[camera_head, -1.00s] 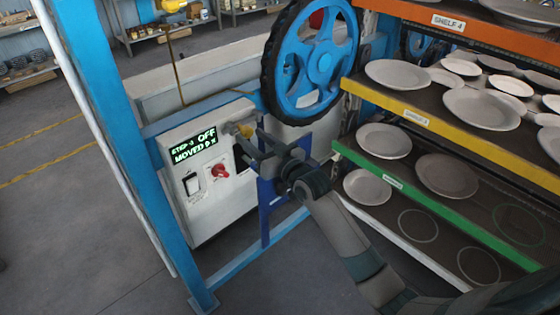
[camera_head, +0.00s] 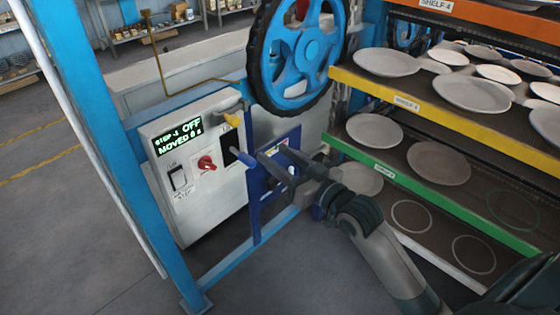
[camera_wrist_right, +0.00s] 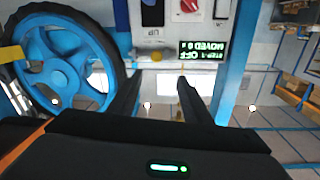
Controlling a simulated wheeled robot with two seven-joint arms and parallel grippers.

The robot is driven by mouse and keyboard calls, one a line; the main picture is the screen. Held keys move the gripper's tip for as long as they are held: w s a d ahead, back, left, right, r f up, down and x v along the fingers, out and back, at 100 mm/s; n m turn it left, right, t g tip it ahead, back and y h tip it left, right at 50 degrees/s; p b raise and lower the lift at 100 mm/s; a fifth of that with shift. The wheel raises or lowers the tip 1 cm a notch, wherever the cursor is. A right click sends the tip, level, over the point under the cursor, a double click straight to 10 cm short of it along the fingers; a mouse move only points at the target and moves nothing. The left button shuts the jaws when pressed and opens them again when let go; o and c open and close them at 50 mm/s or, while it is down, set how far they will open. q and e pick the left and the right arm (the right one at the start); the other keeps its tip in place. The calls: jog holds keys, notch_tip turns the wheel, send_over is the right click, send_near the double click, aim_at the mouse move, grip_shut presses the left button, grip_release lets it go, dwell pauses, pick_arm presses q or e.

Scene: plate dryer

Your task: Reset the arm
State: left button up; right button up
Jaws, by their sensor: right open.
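My right gripper (camera_head: 271,154) is open and empty, beside the right edge of the white control box (camera_head: 196,195). Its fingers point left toward the box, in front of the blue post. In the right wrist view, its two dark fingers (camera_wrist_right: 159,85) stand apart with nothing between them. The box display (camera_head: 179,137) is lit green and shows OFF. The gripper appears clear of the handle. My left gripper is not in view.
A plate rack with a yellow shelf edge (camera_head: 450,115) and a green shelf edge (camera_head: 420,200) holding several plates stands right of my right arm. A large blue wheel (camera_head: 306,50) is above the gripper. A blue frame post (camera_head: 95,130) stands left. The floor in front is clear.

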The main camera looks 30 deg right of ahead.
jog(key=shift+s, duration=0.25)
dwell(0.4)
jog(key=d+f+m+g+h, duration=0.1)
jog(key=d+f+g+h, duration=0.15)
jog(key=f, duration=1.45)
jog(key=d+f+m+g+h, duration=0.1)
jog(key=d+f+g, duration=0.15)
jog(key=f, duration=1.45)
jog(key=s+f+g, duration=0.1)
jog(key=s+f, duration=0.3)
jog(key=f, duration=0.3)
jog(key=s+f+g, duration=0.2)
jog(key=s+f, duration=0.1)
jog(key=f, duration=0.4)
jog(key=s+a+f+n+g+h+b, duration=0.15)
jog(key=s+f+g, duration=0.25)
jog(key=s+f, duration=1.5)
jog(key=s+a+f+g, duration=0.1)
jog(key=s+f, duration=0.3)
jog(key=s, duration=0.8)
jog(key=s+a+f+n+g, duration=0.1)
jog(key=s+f, duration=0.4)
jog(key=s, duration=0.8)
jog(key=shift+s+a+f+g, duration=0.15)
jog(key=shift+a+g, duration=0.6)
jog(key=shift+g, duration=0.45)
